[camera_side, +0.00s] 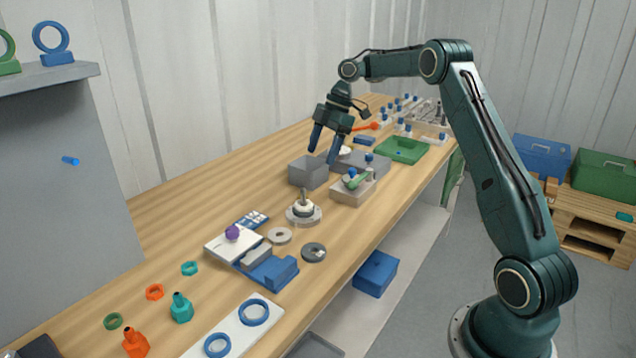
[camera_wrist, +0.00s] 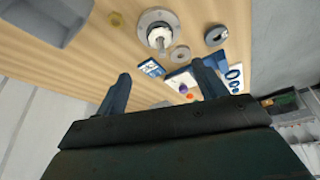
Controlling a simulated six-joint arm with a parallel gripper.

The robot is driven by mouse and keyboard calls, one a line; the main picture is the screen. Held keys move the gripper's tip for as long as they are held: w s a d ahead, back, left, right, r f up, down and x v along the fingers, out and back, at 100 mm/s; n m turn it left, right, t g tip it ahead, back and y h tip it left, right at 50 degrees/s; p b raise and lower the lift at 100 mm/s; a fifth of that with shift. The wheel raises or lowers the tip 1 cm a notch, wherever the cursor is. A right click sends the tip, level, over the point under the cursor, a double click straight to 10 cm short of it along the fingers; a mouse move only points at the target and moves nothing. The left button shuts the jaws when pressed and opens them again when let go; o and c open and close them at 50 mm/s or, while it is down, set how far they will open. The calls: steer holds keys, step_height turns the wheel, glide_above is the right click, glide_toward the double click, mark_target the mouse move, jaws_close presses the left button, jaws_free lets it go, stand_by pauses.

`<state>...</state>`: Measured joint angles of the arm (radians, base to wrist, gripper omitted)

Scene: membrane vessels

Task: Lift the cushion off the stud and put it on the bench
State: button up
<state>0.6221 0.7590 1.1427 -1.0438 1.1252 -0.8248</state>
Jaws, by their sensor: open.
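The stud (camera_side: 303,196) stands upright on a round metal base on the bench (camera_side: 225,160). A pale rounded piece, apparently the cushion (camera_side: 303,209), sits low around it. In the wrist view the stud's round base (camera_wrist: 158,20) is at the top centre, with the pale piece (camera_wrist: 157,36) on it; its edges are too small to make out. My gripper (camera_side: 323,153) is open and empty, pointing down above the grey box, beyond the stud in the side view. In the wrist view its fingers (camera_wrist: 161,84) are spread wide, apart from the stud.
A grey open box (camera_side: 308,172) and a beige block (camera_side: 352,191) stand behind the stud. A grey ring (camera_side: 279,236), a dark ring (camera_side: 313,252) and a blue holder (camera_side: 269,270) lie in front. Bare bench lies left of the stud.

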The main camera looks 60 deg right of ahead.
steer(key=shift+f, duration=0.1)
glide_toward(304, 205)
steer(key=shift+w+f, duration=0.3)
steer(key=shift+f, duration=0.35)
steer(key=shift+w+f, duration=0.3)
steer(key=shift+f, duration=0.35)
steer(key=shift+x, duration=2.6)
steer(key=c, duration=1.1)
steer(key=shift+o, duration=0.2)
